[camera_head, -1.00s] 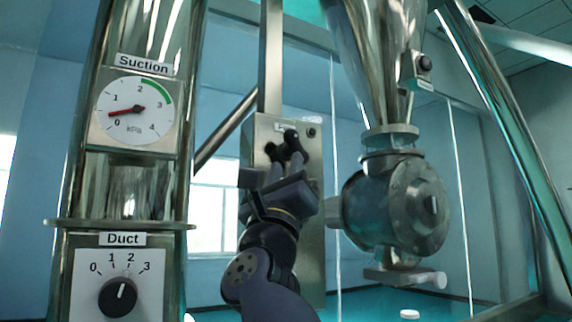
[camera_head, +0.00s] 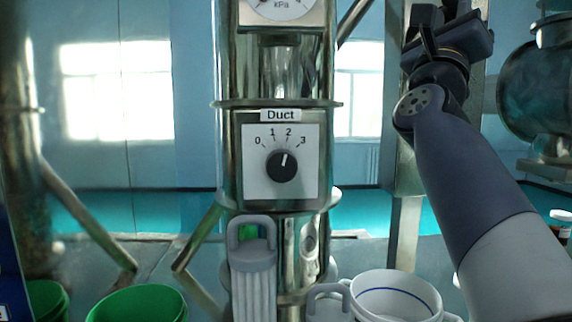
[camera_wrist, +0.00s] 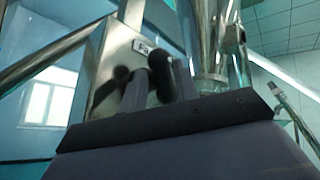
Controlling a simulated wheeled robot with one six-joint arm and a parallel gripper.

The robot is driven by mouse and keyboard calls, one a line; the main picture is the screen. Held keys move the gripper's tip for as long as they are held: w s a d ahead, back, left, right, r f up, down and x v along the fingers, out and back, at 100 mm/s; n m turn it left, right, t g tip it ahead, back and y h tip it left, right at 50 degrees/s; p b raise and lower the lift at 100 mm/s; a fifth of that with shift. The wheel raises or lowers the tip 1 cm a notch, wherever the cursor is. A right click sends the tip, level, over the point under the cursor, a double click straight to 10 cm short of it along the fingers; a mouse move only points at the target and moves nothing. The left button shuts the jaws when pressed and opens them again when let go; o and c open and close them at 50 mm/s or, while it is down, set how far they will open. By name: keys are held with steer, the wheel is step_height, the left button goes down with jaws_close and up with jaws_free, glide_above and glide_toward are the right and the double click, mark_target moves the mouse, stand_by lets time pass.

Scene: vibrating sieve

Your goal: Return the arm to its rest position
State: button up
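My arm rises on the right of the head view, its forearm slanting up and left. My gripper (camera_head: 442,14) is at the top edge, in front of a metal control box (camera_head: 405,165), and is partly cut off. The metal box (camera_wrist: 105,80) with a small label is behind the fingers. The arm is still raised, bent and reaching up.
A steel column carries the Duct knob (camera_head: 282,165), pointing near 2, and a partly cut-off gauge (camera_head: 281,5). Below are a grey-handled filter-like object (camera_head: 252,258), a white bucket (camera_head: 392,285) and a green bucket (camera_head: 140,303). A round steel housing (camera_head: 535,85) stands right of my arm.

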mark_target(452, 7)
steer(key=p+x, duration=0.1)
steer(key=x, duration=0.3)
steer(key=shift+w+d+r+p, duration=0.15)
steer(key=shift+r+p, duration=0.1)
steer(key=shift+p, duration=0.1)
steer(key=shift+f, duration=0.1)
steer(key=shift+f, duration=0.2)
